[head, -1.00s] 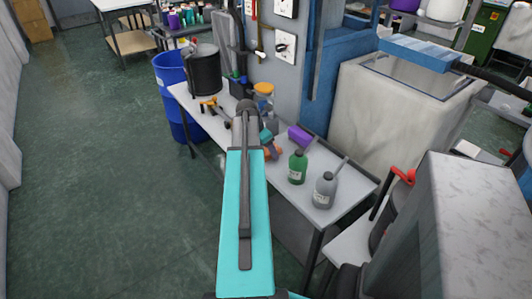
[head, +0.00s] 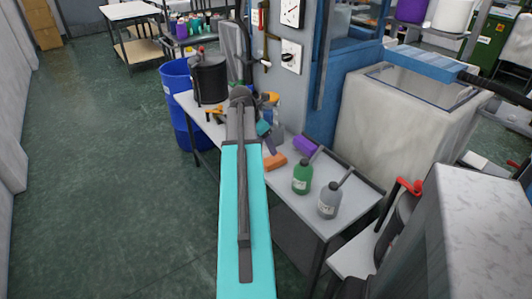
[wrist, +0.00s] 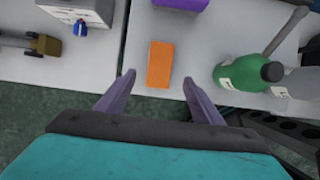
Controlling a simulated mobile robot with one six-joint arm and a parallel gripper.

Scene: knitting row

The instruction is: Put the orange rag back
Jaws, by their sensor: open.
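The orange rag (head: 275,161) lies on the white worktable (head: 350,205) near its front edge. In the wrist view the rag (wrist: 160,64) is a flat orange rectangle, unheld. My gripper (head: 270,149) is open and empty, just beside the rag in the head view. In the wrist view its two fingertips (wrist: 159,79) are apart, to the left and right of the rag's near end. How high they are above the table is hard to tell.
A green bottle (head: 302,178) and a grey bottle (head: 329,199) stand right of the rag. A purple block-like item (head: 305,145) lies behind it. A black pot (head: 209,80) and blue barrel (head: 178,75) are at far left. Floor left of the table is clear.

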